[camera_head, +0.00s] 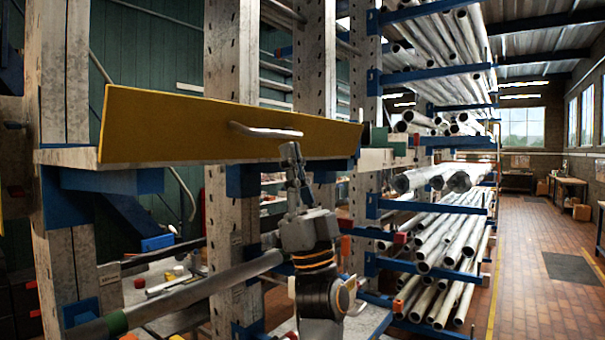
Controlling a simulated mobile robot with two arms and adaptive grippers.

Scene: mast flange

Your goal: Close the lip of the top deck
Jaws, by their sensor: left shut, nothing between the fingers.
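The lip (180,128) is a long yellow panel along the front of the top deck (68,157). It stands up from the deck's front edge and looks tilted; its exact angle is hard to tell. A silver bar handle (265,131) sticks out from the middle of its face. My left gripper (290,148) points up just below the right end of the handle. Its fingers are shut with nothing between them. They overlap the lip's lower edge in the picture, and I cannot tell whether they touch it. My right gripper is not in view.
Pale uprights (232,60) with blue brackets carry the deck. A grey bar (190,292) crosses below it at left. Racks of metal pipes (440,245) stand at right. The brick floor (540,290) is mostly clear on the far right.

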